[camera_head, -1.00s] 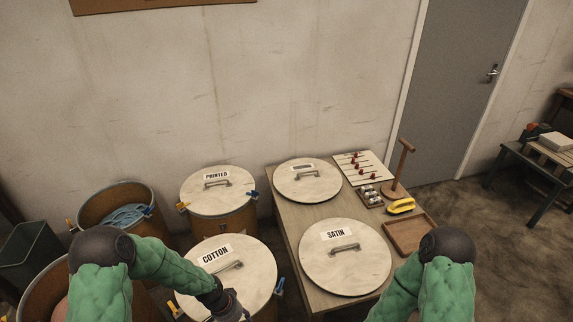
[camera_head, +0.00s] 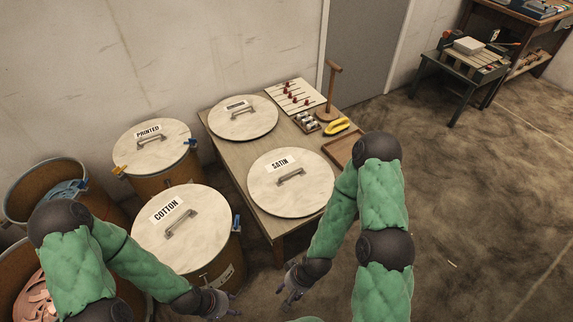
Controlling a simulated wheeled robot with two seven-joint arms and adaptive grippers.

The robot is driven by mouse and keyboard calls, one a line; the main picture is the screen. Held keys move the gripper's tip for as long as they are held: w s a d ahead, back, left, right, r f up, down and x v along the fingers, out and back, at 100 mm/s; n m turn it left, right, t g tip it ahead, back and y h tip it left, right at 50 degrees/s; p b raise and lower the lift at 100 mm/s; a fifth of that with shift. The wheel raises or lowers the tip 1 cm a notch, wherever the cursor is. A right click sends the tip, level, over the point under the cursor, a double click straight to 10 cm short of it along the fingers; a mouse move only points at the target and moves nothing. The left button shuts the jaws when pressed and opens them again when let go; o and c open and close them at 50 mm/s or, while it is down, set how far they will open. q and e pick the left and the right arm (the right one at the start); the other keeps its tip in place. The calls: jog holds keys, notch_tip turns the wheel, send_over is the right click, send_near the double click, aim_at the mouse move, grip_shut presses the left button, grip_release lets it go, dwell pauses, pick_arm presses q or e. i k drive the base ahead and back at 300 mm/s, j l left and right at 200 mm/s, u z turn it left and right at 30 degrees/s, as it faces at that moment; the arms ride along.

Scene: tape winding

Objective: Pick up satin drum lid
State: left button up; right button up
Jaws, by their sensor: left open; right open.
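The satin drum lid (camera_head: 292,197) is a round pale disc with a grey bar handle (camera_head: 291,177) and a "SATIN" label. It lies flat on the wooden table (camera_head: 236,160), near its front edge. My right gripper (camera_head: 287,300) is open and empty, low in front of the table and apart from the lid. My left gripper (camera_head: 232,311) is open and empty at the bottom, just in front of the cotton drum. My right forearm passes close to the right side of the satin lid in the picture.
The cotton lid (camera_head: 205,239) and printed lid (camera_head: 130,163) cover drums left of the table. Another lid (camera_head: 262,123) lies behind the satin one. A wooden tray (camera_head: 337,150), yellow tool (camera_head: 338,126), wooden stand (camera_head: 331,95) and pegged board (camera_head: 288,92) stand behind right. Open floor lies right.

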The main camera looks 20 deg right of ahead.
aim_at(288, 181)
jog(key=i+l+u, duration=0.45)
jog(key=l, duration=0.2)
jog(key=l+u, duration=0.25)
jog(key=i+l+u, duration=0.25)
jog(key=l, duration=0.25)
jog(key=k+j, duration=0.05)
jog(key=k, duration=0.05)
